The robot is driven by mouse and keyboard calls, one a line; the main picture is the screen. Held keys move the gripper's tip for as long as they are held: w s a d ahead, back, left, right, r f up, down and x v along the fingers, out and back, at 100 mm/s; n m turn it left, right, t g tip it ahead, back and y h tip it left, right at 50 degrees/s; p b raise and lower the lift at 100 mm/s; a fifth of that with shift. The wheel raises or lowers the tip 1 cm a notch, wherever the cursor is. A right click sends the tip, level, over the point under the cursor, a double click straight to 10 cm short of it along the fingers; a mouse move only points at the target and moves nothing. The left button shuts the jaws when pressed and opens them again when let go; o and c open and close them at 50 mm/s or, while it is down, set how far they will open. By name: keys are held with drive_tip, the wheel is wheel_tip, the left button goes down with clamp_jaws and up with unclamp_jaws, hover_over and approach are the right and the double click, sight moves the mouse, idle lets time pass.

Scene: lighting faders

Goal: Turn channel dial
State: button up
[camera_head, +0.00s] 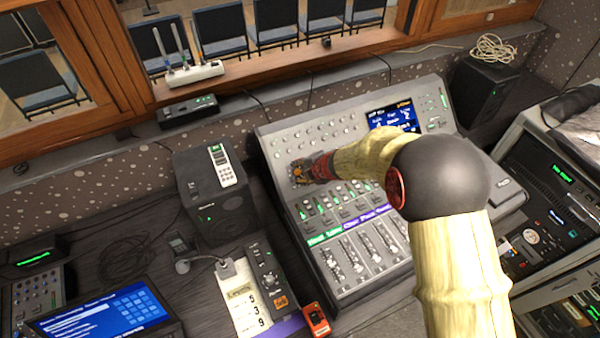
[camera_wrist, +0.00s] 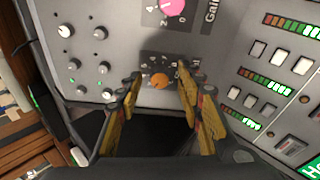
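In the wrist view, an orange dial (camera_wrist: 158,82) sits on a dark plate with small pale marks on the console. Its label is too small to read, so I cannot tell if it is the channel dial. My gripper (camera_wrist: 159,88) is open, with one yellow finger on each side of the dial and a gap visible on both sides.
Small grey knobs (camera_wrist: 100,62) lie left of the dial; buttons (camera_wrist: 256,51) and lit meters lie right. The console has faders (camera_head: 350,265) and a screen (camera_head: 391,114). A black speaker (camera_head: 212,190) stands left and a dark box (camera_head: 485,92) right.

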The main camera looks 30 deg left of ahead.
drive_tip(key=shift+f, duration=0.1)
drive_tip(key=shift+c, duration=0.9)
drive_tip(key=c, duration=0.7)
clamp_jaws()
